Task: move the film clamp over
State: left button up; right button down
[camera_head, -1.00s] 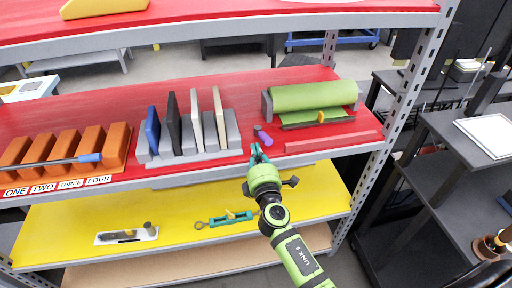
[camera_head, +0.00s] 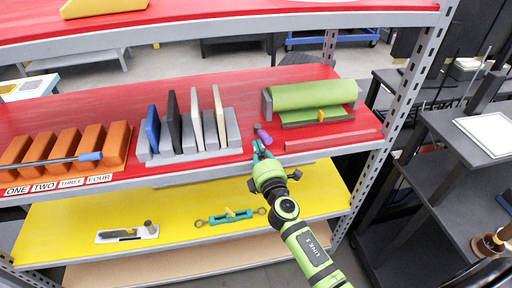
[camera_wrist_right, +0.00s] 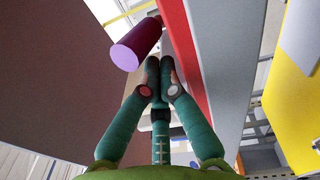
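Green film (camera_head: 305,95) lies over a grey holder at the right of the red shelf. A small yellow tab (camera_head: 320,116) stands on its front strip; I cannot tell for sure whether this is the film clamp. A purple cylinder with a dark end (camera_head: 264,136) lies on the shelf left of the film. My right gripper (camera_head: 261,150) is at the shelf's front edge, just before the cylinder. In the right wrist view its teal fingertips (camera_wrist_right: 160,72) are together with nothing between them. The purple cylinder (camera_wrist_right: 137,44) is beyond them, to the left. My left gripper is out of view.
A grey rack (camera_head: 190,155) with several upright plates stands left of the gripper. Orange blocks (camera_head: 65,148) are farther left. A raised red strip (camera_head: 330,140) runs before the film. A teal tool (camera_head: 231,217) lies on the yellow shelf below.

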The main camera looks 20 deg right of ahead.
aim_at(275, 150)
jog(key=shift+s+d+n+y, duration=0.15)
jog(key=shift+d+n+y, duration=0.4)
jog(key=shift+y, duration=0.75)
jog(key=shift+s+d+n+y, duration=0.1)
jog(key=shift+d+n+y, duration=0.45)
jog(key=shift+y, duration=0.25)
jog(key=shift+d+n+y, duration=0.4)
jog(key=shift+n+y, duration=0.2)
jog(key=shift+y, duration=0.2)
jog(key=shift+d+b, duration=0.35)
jog(key=shift+d, duration=0.65)
